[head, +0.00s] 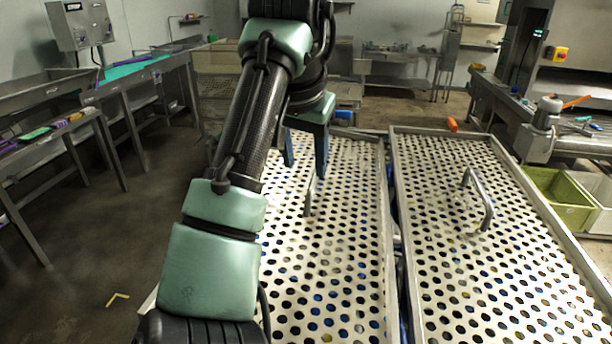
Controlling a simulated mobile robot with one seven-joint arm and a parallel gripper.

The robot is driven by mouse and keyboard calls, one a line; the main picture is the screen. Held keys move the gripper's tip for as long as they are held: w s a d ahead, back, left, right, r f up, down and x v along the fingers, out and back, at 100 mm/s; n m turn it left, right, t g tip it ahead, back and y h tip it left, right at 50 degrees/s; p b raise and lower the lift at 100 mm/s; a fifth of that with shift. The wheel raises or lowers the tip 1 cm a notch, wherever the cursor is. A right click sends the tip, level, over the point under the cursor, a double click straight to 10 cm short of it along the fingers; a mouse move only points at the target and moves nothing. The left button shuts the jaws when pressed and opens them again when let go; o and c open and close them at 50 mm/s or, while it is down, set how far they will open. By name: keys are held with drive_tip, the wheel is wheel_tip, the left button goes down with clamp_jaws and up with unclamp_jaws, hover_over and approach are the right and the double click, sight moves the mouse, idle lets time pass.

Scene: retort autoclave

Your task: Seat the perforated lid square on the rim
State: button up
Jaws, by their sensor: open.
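Two perforated pale metal lids lie side by side in the head view. The left lid (345,235) is under my gripper and partly hidden by my arm. Blue and dark things show through its holes. The right lid (455,245) lies beside it, with an upright bar handle (486,204). A dark narrow gap runs between the two. My gripper (305,168) is open, fingers pointing down, close to the left lid's handle (309,196). I cannot tell whether the fingers straddle this handle. The left lid's left edge is mostly hidden, so its fit on the rim is unclear.
An orange thing (453,125) sits at the right lid's far edge. A green crate (558,198) stands at the right, below a metal conveyor (505,100). Metal benches (50,135) line the left. The floor (110,235) between is mostly clear.

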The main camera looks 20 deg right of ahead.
sight(308, 198)
drive_tip(key=p+x, duration=0.4)
drive_tip(key=x, duration=0.7)
drive_tip(key=shift+w+d+f, duration=0.1)
drive_tip(key=shift+d+f, duration=0.05)
drive_tip(key=shift+f, duration=0.25)
clamp_jaws()
drive_tip(key=shift+r, duration=0.1)
idle(0.7)
